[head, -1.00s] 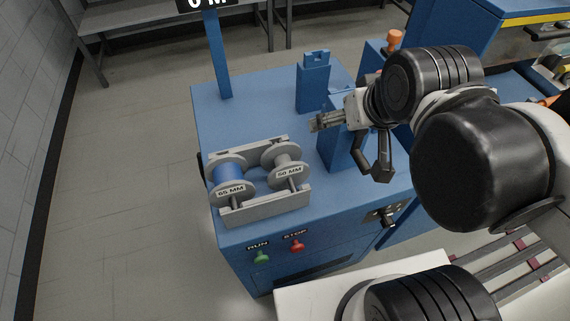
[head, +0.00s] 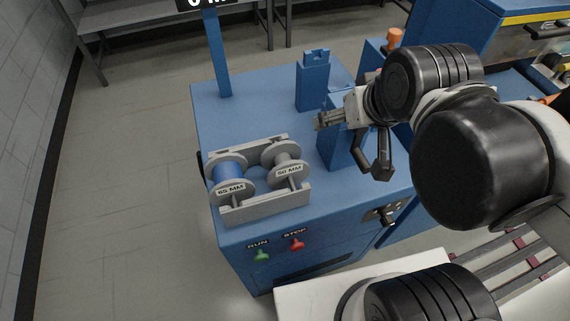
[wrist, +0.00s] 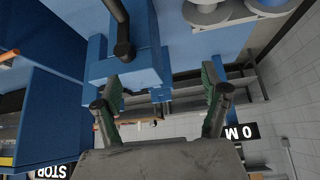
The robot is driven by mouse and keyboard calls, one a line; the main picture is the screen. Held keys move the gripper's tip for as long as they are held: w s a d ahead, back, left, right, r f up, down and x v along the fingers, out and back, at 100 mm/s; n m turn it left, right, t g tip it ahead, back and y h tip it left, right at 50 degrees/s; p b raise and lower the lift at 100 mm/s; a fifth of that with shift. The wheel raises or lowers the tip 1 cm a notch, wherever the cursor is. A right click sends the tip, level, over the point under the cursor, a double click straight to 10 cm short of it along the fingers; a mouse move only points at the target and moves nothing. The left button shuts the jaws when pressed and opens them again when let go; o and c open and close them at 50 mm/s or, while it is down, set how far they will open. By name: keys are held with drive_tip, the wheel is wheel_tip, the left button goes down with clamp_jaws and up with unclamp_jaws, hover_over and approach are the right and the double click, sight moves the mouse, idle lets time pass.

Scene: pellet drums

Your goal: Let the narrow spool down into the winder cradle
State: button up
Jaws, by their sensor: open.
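A grey spool (head: 287,160) with a label reading about 50 MM, the smaller number, is on the right side of a grey cradle (head: 265,204) on the blue machine top. A spool with a blue core (head: 228,175), labelled 65 MM, is beside it on the left. Both lie level between the cradle's end walls; how their ends rest is too small to tell. My gripper (head: 322,121) is above and right of the cradle, apart from both spools. In the wrist view its fingers (wrist: 162,92) are spread and empty. Grey spool flanges show at that view's top edge (wrist: 205,12).
Blue posts (head: 313,82) stand close to my gripper, and a blue block shows in the wrist view (wrist: 125,65). A sign pole (head: 218,55) rises at the back. Green RUN (head: 262,256) and red STOP (head: 297,244) buttons are on the front.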

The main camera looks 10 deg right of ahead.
drive_tip(key=n+g+p, duration=0.5)
drive_tip(key=n+g, duration=0.2)
drive_tip(key=n, duration=1.2)
hover_over(285, 160)
drive_tip(key=f, duration=0.2)
wheel_tip(285, 160, down, 8)
drive_tip(key=shift+w+d+b, duration=0.1)
drive_tip(key=shift+d+b, duration=0.05)
drive_tip(key=shift+b, duration=0.55)
drive_tip(key=shift+a+f+b, duration=0.2)
drive_tip(key=shift+f+b, duration=0.1)
drive_tip(key=shift+f, duration=2.45)
drive_tip(key=c, duration=1.4)
